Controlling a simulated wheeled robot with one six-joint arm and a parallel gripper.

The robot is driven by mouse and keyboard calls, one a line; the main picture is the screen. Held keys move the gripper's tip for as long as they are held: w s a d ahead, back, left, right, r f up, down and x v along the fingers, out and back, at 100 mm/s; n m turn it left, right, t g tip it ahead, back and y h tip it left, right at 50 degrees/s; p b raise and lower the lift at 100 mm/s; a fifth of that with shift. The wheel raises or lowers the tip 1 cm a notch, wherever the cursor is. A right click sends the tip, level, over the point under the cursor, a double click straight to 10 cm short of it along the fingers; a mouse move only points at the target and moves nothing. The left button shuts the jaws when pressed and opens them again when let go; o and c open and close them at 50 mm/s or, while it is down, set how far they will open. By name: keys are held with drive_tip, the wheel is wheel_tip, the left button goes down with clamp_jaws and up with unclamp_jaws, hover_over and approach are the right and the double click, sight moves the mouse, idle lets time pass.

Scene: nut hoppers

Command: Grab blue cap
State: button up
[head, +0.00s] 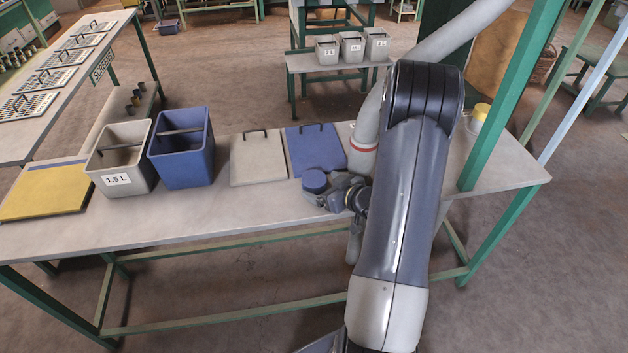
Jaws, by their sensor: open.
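My arm covers the bench to the right of the gripper.
A flat blue lid (321,143) and a grey lid (258,160) with handles lie behind the gripper. A blue bin (183,168), a grey bin (118,181) and a yellow board (44,206) stand left. A yellow-topped jar (481,113) is right of my arm. The front bench strip is clear.

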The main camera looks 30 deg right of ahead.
drive_tip(key=shift+x, duration=1.45)
drive_tip(key=shift+c, duration=0.3)
drive_tip(key=c, duration=1)
drive_tip(key=shift+r, duration=0.1)
